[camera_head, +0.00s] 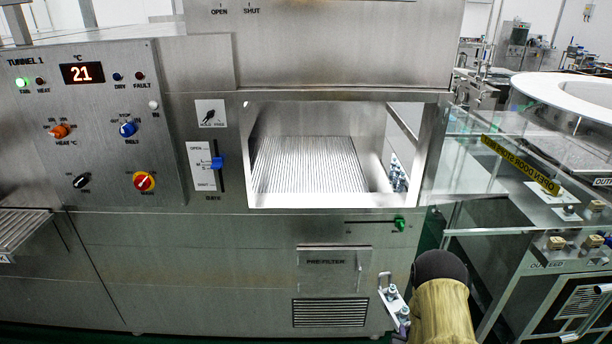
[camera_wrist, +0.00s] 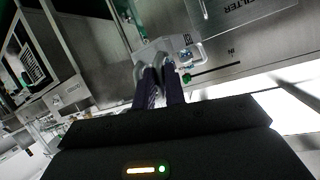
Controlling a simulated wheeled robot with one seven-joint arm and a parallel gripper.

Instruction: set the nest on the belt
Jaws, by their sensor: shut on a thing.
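My gripper (camera_wrist: 160,85) is shut on a pale metal piece, which I take to be the nest (camera_wrist: 150,52). Its dark purple fingers close on the near end, and a bolt-like fitting shows on its right. In the head view the nest (camera_head: 391,293) is a small silvery plate with round fittings, in front of the machine's lower panel and below the opening. My gripper is mostly hidden there beside my arm. The belt (camera_head: 305,165) is a ribbed whitish surface inside the tunnel opening. No object is seen on it.
The opening has a raised front sill (camera_head: 330,202) and a steel right side wall (camera_head: 432,150). A green knob (camera_head: 399,224) sits below it. At right are clear panels with a yellow label (camera_head: 520,164) and a round white bowl (camera_head: 575,95).

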